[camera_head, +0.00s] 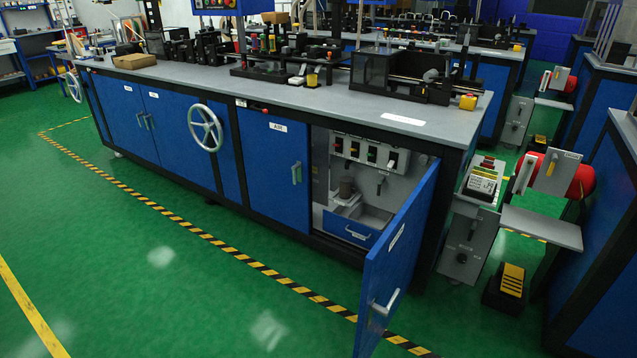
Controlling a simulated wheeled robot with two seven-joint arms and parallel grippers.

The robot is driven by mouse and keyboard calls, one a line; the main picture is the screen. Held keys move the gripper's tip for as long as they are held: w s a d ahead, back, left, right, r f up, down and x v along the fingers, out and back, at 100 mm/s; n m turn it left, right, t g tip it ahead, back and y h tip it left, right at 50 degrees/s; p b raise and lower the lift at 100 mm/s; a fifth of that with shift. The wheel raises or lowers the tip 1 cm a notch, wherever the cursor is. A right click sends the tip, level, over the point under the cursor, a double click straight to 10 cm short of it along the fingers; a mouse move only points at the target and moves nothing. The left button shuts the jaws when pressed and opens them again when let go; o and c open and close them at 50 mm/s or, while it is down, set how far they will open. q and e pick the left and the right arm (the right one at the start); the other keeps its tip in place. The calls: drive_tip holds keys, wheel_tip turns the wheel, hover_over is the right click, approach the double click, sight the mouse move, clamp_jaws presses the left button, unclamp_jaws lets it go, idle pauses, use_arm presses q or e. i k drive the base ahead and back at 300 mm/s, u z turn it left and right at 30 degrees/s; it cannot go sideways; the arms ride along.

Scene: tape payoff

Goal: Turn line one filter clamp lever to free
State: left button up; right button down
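A cabinet under the long workbench stands open, its blue door (399,262) swung out to the right. Inside, a grey panel (362,177) carries a row of several small dark units (354,150), the right one with a white part (392,160). A small lever-like part (380,185) hangs below them. A dark cylinder (346,187) stands lower down, above a blue drawer front (347,230). These parts are small, and I cannot tell which is the line one filter clamp lever or how it is turned. Neither of my grippers is in view.
The grey workbench top (300,98) holds machines and boxes. A closed blue door (275,150) is left of the opening, and a handwheel (205,128) farther left. A grinder-like machine (553,173) stands at right. The green floor (180,270) in front is clear, with a striped line (240,257).

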sight(380, 181)
drive_tip(key=u, duration=0.7)
drive_tip(key=i, duration=2.65)
drive_tip(key=z, duration=1.15)
drive_tip(key=i, duration=0.7)
drive_tip(key=z, duration=0.1)
